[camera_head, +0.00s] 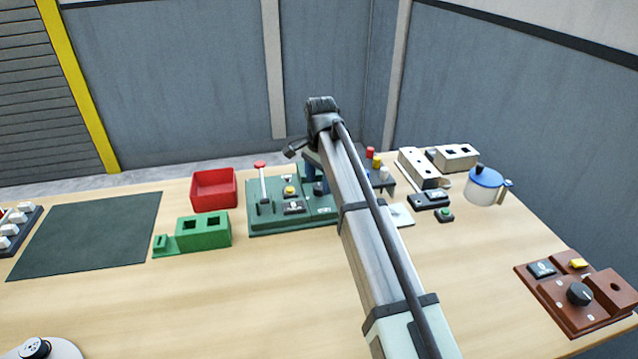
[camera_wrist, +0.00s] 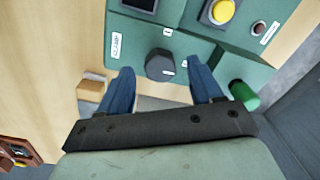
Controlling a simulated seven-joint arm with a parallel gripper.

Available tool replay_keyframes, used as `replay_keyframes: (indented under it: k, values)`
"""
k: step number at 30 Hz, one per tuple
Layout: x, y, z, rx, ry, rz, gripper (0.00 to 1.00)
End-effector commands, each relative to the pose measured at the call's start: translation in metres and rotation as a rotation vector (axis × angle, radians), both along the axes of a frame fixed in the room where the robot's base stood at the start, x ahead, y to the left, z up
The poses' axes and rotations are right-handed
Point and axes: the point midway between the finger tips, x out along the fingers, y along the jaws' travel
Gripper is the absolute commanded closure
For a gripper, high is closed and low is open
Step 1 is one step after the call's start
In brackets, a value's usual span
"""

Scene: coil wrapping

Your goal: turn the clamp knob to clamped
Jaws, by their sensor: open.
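A dark faceted knob (camera_wrist: 158,64) stands on the green panel (camera_wrist: 95,38) in the wrist view, with white labels around it. A small white pointer mark is near its lower right side. My gripper (camera_wrist: 161,66) is open, with its two blue fingers on either side of the knob and visible gaps to both. I cannot tell how deep the tips reach. In the head view the green station (camera_head: 250,222) is at the middle of the table.
The station carries a red-topped lever (camera_head: 262,180) and a yellow button (camera_head: 290,190). A red bin (camera_head: 214,190) and green block (camera_head: 203,233) stand to its left. A white kettle (camera_head: 485,188) and brown control box (camera_head: 575,297) are to the right.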

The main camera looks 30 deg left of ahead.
Motion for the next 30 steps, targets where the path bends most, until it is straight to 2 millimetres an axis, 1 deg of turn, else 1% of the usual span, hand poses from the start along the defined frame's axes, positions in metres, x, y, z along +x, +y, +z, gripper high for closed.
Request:
replay_keyframes:
  k: [3,6,15,17,30]
  values:
    - [-0.0002,-0.0001,-0.0091,-0.001,0.000,0.000,0.35]
    - [-0.0001,0.0002,-0.0131,0.000,0.000,0.000,0.35]
    - [0.0001,0.0004,-0.0143,0.000,0.000,0.000,0.35]
    - [0.0001,0.0004,-0.0142,0.000,0.000,0.000,0.40]
    - [0.0002,0.0003,-0.0140,0.000,0.000,0.000,0.82]
